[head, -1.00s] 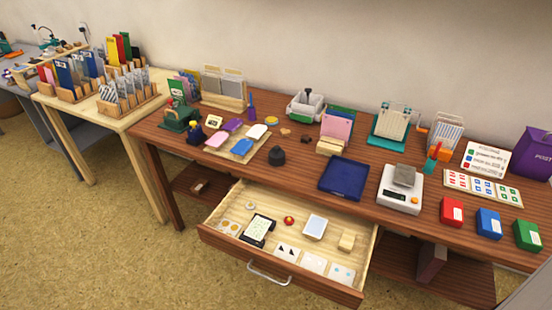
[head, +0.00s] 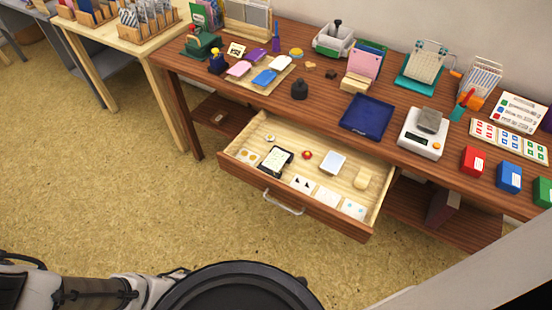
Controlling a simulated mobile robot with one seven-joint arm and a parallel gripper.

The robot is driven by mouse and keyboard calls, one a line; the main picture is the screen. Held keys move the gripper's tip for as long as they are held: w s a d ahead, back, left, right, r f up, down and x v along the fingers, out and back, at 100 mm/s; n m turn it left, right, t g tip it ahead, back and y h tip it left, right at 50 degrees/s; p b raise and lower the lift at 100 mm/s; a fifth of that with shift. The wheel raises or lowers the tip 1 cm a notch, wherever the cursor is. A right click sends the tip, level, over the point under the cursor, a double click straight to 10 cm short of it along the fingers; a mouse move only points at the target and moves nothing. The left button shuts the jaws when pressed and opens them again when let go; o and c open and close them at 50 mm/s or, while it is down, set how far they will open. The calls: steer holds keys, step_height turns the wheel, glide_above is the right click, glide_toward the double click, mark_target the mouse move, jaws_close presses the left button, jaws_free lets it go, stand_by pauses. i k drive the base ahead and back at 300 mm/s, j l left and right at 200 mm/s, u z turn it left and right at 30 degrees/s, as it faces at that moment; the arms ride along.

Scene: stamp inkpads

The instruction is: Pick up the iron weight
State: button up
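A small dark weight with a knob on top, which looks like the iron weight (head: 299,89), stands upright on the wooden table (head: 330,88) in the head view. It is between the tray of coloured pads and the blue tray, behind the open drawer. Nothing touches it. My gripper is not in view; only parts of my own body show along the bottom edge.
An open drawer (head: 283,209) with small items juts out in front of the weight. A pad tray (head: 240,82) is left, a blue tray (head: 367,118) right. A scale (head: 421,138) bears a grey block (head: 429,121). Floor in front is clear.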

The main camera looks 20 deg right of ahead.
mark_target(299, 89)
steer(key=i+j+z, duration=0.1)
steer(key=z, duration=0.3)
steer(key=j+z, duration=0.1)
steer(key=z, duration=0.3)
steer(key=i+j+z, duration=0.1)
steer(key=z, duration=0.25)
steer(key=j+z, duration=0.25)
steer(key=j, duration=0.25)
steer(key=i+j+z, duration=0.1)
steer(key=j+z, duration=0.15)
steer(key=j, duration=0.3)
steer(key=j+z, duration=0.1)
steer(key=j, duration=0.85)
